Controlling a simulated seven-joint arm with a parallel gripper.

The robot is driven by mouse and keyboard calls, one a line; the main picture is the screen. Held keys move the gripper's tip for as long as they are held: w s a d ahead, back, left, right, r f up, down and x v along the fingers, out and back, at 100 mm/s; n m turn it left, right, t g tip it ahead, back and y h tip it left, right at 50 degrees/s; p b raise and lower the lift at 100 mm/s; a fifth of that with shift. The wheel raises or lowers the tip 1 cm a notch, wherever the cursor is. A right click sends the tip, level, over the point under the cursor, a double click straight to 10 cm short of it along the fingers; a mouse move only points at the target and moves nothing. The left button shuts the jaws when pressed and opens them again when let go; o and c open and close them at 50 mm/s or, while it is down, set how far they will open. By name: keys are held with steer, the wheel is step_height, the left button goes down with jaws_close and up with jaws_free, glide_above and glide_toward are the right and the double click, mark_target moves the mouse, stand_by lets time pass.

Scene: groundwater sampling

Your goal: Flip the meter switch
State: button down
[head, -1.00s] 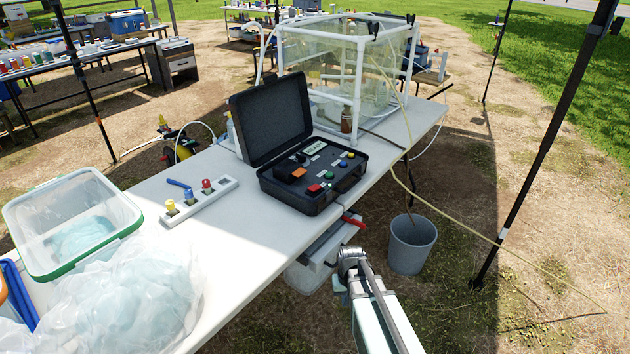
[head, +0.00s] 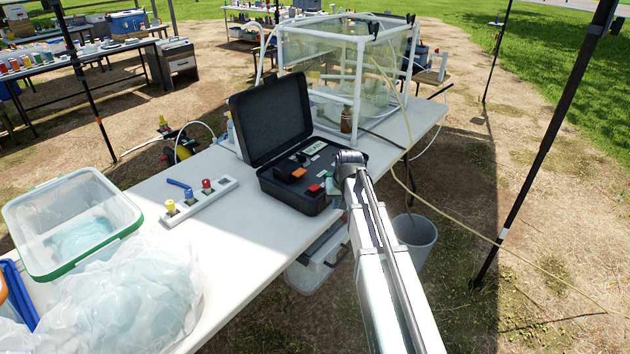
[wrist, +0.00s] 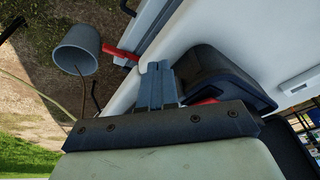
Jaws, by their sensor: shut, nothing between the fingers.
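The meter is a black case (head: 290,197) with its lid (head: 270,118) open, standing on the white table in the head view. Its panel carries an orange block (head: 298,172), a red block (head: 315,188) and other small controls, several now hidden behind my arm. Which one is the switch I cannot tell. My gripper (wrist: 158,70) is shut and empty in the wrist view, its fingers over the table's edge and beside the dark case corner (wrist: 225,75). A bit of red (wrist: 205,101) shows by the case. In the head view my fingertips are hidden.
A strip with yellow, blue and red knobs (head: 199,202) lies left of the case. A clear tank in a white frame (head: 361,85) stands behind it. A bucket (wrist: 76,50) and a red handle (wrist: 120,53) are beyond the table edge. A yellowish hose (head: 465,228) crosses at right.

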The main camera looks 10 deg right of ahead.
steer(key=w+a+r+n, duration=0.1)
steer(key=w+r+n, duration=0.1)
steer(key=r, duration=0.3)
steer(key=w+a+r+n+g+y, duration=0.1)
steer(key=w+r+n, duration=0.2)
steer(key=r, duration=0.3)
steer(key=w+a+r+n+y, duration=0.1)
steer(key=w+r+n, duration=0.1)
steer(key=r+n, duration=0.2)
steer(key=shift+w+r, duration=0.4)
steer(key=shift+r, duration=0.35)
glide_toward(312, 188)
steer(key=x, duration=0.5)
steer(key=shift+w, duration=0.25)
steer(key=shift+a+f, duration=0.1)
steer(key=shift+f, duration=0.4)
